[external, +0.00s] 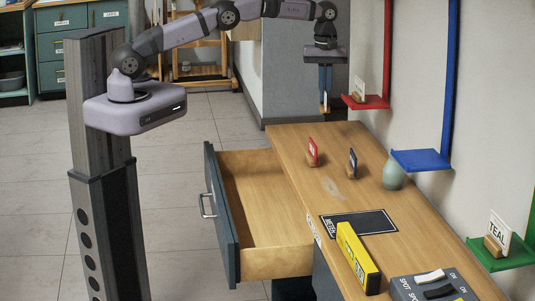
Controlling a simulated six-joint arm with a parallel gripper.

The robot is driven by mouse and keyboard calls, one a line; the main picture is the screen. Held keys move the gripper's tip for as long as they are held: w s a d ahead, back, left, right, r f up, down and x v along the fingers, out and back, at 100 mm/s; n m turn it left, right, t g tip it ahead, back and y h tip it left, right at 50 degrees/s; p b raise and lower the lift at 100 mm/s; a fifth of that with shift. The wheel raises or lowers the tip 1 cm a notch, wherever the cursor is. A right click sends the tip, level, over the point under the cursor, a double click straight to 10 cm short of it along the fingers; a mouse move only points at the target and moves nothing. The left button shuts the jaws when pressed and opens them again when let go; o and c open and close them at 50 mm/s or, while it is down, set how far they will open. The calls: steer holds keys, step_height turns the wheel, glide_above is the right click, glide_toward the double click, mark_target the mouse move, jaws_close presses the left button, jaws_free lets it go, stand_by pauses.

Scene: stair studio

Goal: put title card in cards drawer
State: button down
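Several small cards in wooden stands are in view; I cannot tell which is the title card. A red-framed card (313,150) and a dark blue-framed card (352,161) stand on the desk. A white card (358,88) is on the red wall shelf (372,103), and a card reading "TEAL" (498,234) is on the green shelf (490,262). An open, empty-looking drawer (262,200) sticks out from the desk's left side; no readable name shows on it. My gripper (325,106) points down above the desk's far end.
The desk (390,215) also bears a green vase (393,175), a dark mat (358,222), a yellow box (357,258) and a grey switch box (434,287). The blue shelf (420,160) is bare. The drawer front (221,215) stands out over the floor.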

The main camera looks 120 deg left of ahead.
steer(key=w+d+f+m, duration=0.1)
steer(key=w+d+m, duration=0.45)
steer(key=d, duration=0.55)
steer(key=w+d+f+m, duration=0.1)
steer(key=w+d+m, duration=0.45)
steer(key=d, duration=0.65)
steer(key=s+d+f+m, duration=0.15)
steer(key=d+m, duration=0.25)
steer(key=d, duration=0.5)
steer(key=s+d+f+m, duration=0.15)
steer(key=d+m, duration=0.25)
steer(key=d, duration=0.6)
steer(key=s+a+f+n, duration=0.5)
steer(key=s+a+n, duration=0.5)
steer(key=s+a, duration=0.3)
steer(key=s+a+f+n+b, duration=0.1)
steer(key=s+a+f+n, duration=0.4)
steer(key=s+a+n, duration=0.6)
steer(key=s+a, duration=0.2)
steer(key=s, duration=0.1)
steer(key=shift+s, duration=0.25)
